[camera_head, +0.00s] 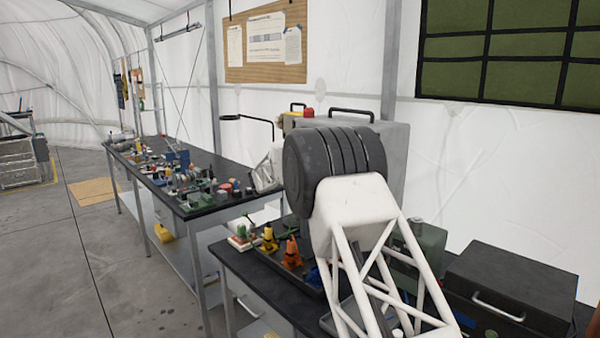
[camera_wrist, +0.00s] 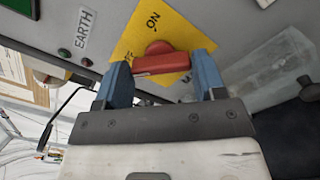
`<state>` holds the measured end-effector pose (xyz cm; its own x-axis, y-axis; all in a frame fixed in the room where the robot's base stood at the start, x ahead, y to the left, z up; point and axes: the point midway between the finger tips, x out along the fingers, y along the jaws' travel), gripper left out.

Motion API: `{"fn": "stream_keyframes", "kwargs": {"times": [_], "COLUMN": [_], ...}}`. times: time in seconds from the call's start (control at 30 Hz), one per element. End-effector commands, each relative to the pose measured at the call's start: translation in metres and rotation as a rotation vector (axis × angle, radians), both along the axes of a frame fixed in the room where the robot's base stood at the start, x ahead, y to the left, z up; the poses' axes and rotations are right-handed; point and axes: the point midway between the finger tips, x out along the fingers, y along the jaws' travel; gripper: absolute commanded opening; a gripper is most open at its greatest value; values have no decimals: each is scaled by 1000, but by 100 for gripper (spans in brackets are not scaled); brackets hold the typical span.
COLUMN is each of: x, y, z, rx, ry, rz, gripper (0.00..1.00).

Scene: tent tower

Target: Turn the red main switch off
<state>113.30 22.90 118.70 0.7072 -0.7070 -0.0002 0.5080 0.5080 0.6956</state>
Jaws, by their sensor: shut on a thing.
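The red main switch (camera_wrist: 160,64) sits on a yellow plate (camera_wrist: 183,28) on a grey panel in the wrist view. The word "ON" is printed on the plate above the switch. The bar of the switch lies nearly level in that picture, between my blue fingertips. My gripper (camera_wrist: 162,72) is shut on this bar, one finger at each end. In the head view, my arm hides the gripper and the switch in front of the grey cabinet (camera_head: 398,150).
A label "EARTH" (camera_wrist: 83,28) and small round buttons (camera_wrist: 64,54) are left of the switch. A clear box (camera_wrist: 272,75) is at the right. The bench (camera_head: 252,272) holds small orange and yellow items (camera_head: 292,252) and a dark case (camera_head: 515,285).

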Motion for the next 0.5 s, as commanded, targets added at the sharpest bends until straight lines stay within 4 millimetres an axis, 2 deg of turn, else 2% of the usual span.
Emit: {"fn": "stream_keyframes", "kwargs": {"times": [0.17,0.2,0.3,0.37,0.5], "x": [0,0,0,0,0], "y": [-1,-1,-1,0,0], "z": [0,0,0,0,0], "rx": [-1,-1,0,0,1], "ry": [-1,-1,-1,-1,-1], "rz": [-1,-1,-1,-1,0], "gripper": [40,65,81,89,89]}}
